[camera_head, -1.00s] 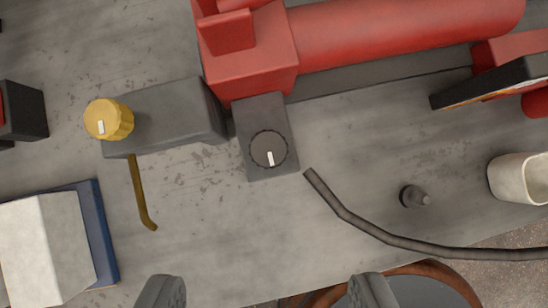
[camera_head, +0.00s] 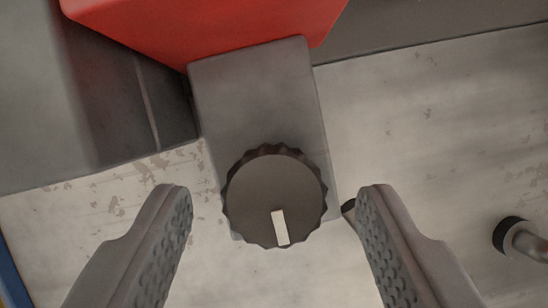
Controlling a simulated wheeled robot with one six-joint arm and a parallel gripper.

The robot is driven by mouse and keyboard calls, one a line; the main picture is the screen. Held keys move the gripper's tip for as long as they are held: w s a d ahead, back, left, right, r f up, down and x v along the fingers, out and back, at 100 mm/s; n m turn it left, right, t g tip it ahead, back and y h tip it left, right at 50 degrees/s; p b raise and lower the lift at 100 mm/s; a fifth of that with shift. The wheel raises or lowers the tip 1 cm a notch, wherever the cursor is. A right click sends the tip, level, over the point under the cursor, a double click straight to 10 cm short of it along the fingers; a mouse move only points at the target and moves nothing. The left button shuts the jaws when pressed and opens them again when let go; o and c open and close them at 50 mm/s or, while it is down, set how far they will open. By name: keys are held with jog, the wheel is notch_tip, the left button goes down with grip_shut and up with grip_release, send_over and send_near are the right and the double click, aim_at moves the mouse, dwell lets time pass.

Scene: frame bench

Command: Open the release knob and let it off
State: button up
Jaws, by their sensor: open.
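A dark grey round knob (camera_head: 272,190) with a ridged rim sits on a grey block (camera_head: 262,95) in the middle of the camera view. Its white mark points down, towards the near side and slightly right. My gripper (camera_head: 275,200) is open, with one textured finger to the left of the knob and one to the right. There are gaps between the knob and both fingers, and the fingers hold nothing. I cannot tell how far below the fingertips the knob lies.
A red part (camera_head: 210,25) stands behind the block. A dark grey body (camera_head: 110,90) lies to the left. A small dark fitting (camera_head: 515,238) lies on the worn bench (camera_head: 440,130) at right. The bench between the block and fitting is mostly clear.

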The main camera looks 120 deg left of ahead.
jog(key=shift+d+f, duration=0.15)
jog(key=shift+f, duration=0.35)
jog(key=c, duration=1)
jog(key=shift+o, duration=0.2)
